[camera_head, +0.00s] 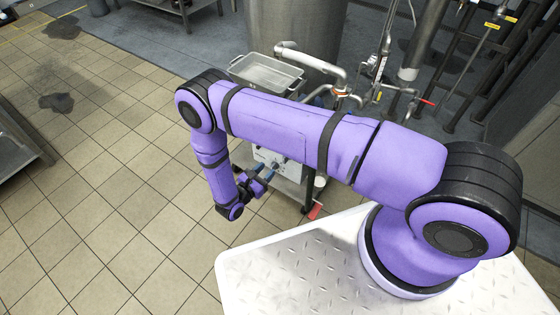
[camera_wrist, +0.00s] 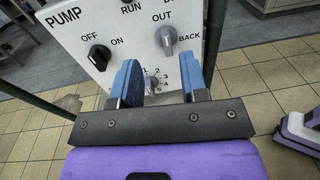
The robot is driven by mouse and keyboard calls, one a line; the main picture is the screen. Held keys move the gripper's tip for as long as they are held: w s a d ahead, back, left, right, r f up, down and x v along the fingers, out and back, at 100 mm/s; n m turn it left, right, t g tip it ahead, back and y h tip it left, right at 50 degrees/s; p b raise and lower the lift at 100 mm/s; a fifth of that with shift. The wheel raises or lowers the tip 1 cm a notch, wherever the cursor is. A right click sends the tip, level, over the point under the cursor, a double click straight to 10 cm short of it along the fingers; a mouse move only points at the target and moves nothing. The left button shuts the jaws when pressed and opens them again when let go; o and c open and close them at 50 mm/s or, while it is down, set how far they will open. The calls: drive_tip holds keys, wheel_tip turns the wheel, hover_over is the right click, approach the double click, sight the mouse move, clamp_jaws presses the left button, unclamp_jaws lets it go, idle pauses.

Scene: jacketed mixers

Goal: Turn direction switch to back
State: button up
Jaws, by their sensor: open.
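In the wrist view, a white control panel (camera_wrist: 75,35) fills the upper middle. The direction switch (camera_wrist: 167,40) is a grey knob with OUT above it and BACK to its right. Its pointer appears to aim up toward OUT. My gripper (camera_wrist: 158,62) is open, its two blue fingers spread below the switch, with nothing between them but the view of the panel. The fingertips look short of the switch; contact cannot be told. In the head view, my gripper (camera_head: 262,179) is beside the panel (camera_head: 286,168), partly hidden by my arm.
A black OFF/ON pump knob (camera_wrist: 98,57) is left of the switch, and a small grey numbered knob (camera_wrist: 151,84) is below, seen between the fingers. A metal tray (camera_head: 265,73) sits above the panel, near pipes (camera_head: 345,92) and a steel tank (camera_head: 295,30). Tiled floor lies open at left.

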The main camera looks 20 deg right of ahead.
drive_tip(key=w+d+f+n+t, duration=0.1)
drive_tip(key=w+d+f, duration=0.1)
drive_tip(key=w+d, duration=0.3)
drive_tip(key=d, duration=0.3)
drive_tip(key=shift+d+f+y, duration=0.2)
drive_tip(key=shift+f+y, duration=0.1)
drive_tip(key=shift+f, duration=0.05)
clamp_jaws()
